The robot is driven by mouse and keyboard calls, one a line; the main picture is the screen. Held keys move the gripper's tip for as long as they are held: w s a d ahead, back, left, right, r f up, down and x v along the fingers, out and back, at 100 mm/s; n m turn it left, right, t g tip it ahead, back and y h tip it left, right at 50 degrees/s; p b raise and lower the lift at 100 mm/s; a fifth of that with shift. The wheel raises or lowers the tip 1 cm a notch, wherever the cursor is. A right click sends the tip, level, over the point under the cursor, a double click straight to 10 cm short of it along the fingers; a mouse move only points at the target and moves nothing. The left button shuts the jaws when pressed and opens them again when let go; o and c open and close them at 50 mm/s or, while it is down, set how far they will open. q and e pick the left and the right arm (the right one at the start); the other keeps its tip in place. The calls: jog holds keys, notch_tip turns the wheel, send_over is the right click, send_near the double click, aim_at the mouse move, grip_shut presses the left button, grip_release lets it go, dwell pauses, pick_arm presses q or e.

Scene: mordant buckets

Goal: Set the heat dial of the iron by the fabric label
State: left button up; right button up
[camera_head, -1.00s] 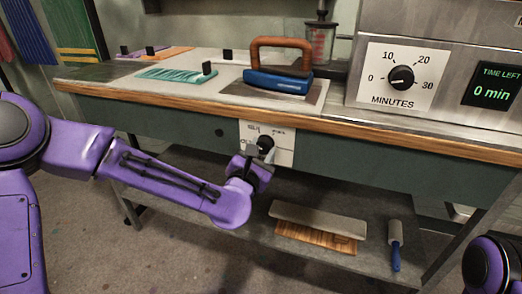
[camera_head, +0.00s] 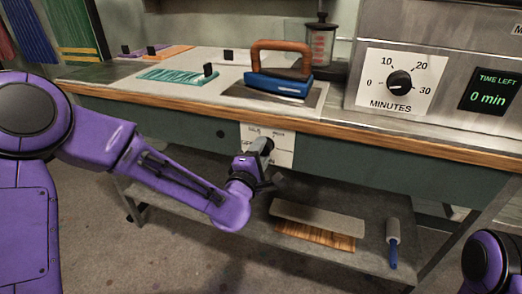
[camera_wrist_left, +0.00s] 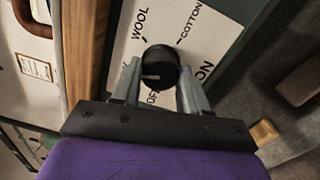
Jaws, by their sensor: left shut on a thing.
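The heat dial is a black round knob (camera_wrist_left: 160,62) on a white panel (camera_wrist_left: 215,28) on the table's front. In the left wrist view my left gripper (camera_wrist_left: 158,74) is shut on it, one finger each side. A pale line on the knob points left there. WOOL, COTTON and OFF are readable around it; other print is partly covered. In the head view the left gripper (camera_head: 262,148) hides most of the dial before the panel (camera_head: 283,150). The blue iron (camera_head: 278,84) with a brown handle rests on the tabletop above. My right gripper is out of view.
A teal cloth (camera_head: 170,75) lies left of the iron with a black block (camera_head: 207,69). A steel unit with a minutes dial (camera_head: 399,82) stands right. The lower shelf holds boards (camera_head: 318,218) and a blue-handled roller (camera_head: 393,240).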

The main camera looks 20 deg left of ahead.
pick_arm(q)
jog(key=m+p, duration=0.3)
jog(key=m, duration=0.8)
jog(key=shift+m, duration=0.3)
dwell(0.3)
jog(key=o, duration=1.1)
jog(key=shift+c, duration=0.2)
jog(key=s+p, duration=0.5)
jog(key=s, duration=0.5)
jog(key=shift+s+a, duration=0.3)
